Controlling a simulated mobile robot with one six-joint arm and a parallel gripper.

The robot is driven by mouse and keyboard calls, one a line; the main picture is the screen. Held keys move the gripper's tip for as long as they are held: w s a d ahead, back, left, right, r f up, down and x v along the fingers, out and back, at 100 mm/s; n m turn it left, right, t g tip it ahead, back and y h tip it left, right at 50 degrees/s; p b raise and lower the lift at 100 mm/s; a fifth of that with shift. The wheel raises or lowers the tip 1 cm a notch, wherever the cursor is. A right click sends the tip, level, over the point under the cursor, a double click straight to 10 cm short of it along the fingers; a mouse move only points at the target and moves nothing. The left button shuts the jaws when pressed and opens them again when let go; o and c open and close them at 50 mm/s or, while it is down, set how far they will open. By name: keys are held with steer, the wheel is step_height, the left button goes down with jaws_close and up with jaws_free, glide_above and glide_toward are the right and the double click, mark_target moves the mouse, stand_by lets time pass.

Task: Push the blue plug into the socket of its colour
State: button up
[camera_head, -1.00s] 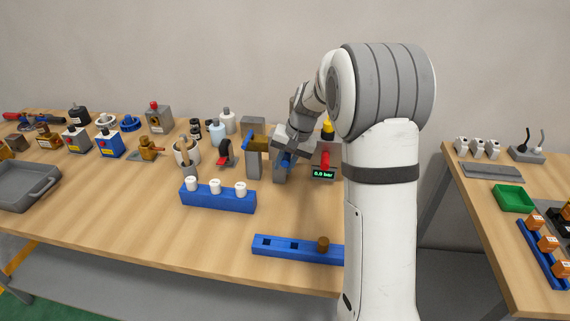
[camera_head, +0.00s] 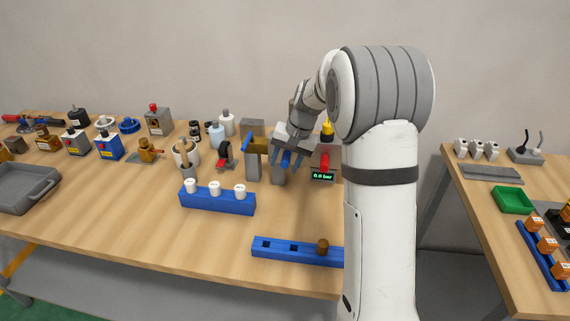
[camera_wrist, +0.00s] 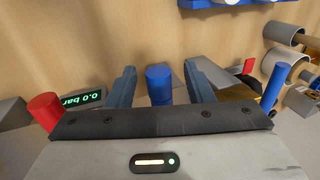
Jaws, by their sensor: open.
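A blue cylinder (camera_wrist: 159,82), which looks like the blue plug, shows between the fingers in the wrist view. It also shows in the head view (camera_head: 286,158), in front of a grey block. My gripper (camera_wrist: 161,80) is open, with one finger on each side of the cylinder and visible gaps to both. In the head view my gripper (camera_head: 287,158) is over the back part of the table. The lower end of the cylinder is hidden, and I cannot tell whether it sits in a socket. No separate blue socket can be made out.
A red cylinder (camera_head: 323,162) and a display reading 0.0 bar (camera_head: 322,175) stand just right of my gripper. A grey post with a blue bar (camera_head: 255,145) stands close on the left. Blue racks (camera_head: 217,203) (camera_head: 281,248) lie in front. Bare wood lies between.

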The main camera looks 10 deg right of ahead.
steer(key=v, duration=0.6)
steer(key=shift+d+r+b, duration=0.15)
steer(key=shift+r+b, duration=0.15)
steer(key=shift+r, duration=0.1)
steer(key=shift+s, duration=0.1)
steer(key=s+a+n+t+h, duration=0.1)
steer(key=s+n, duration=0.1)
steer(key=s, duration=1.3)
steer(key=s+a+f+n+h, duration=0.1)
steer(key=s+n+h, duration=0.1)
steer(key=s, duration=1.3)
steer(key=shift+t, duration=0.4)
steer(key=shift+s+a, duration=0.15)
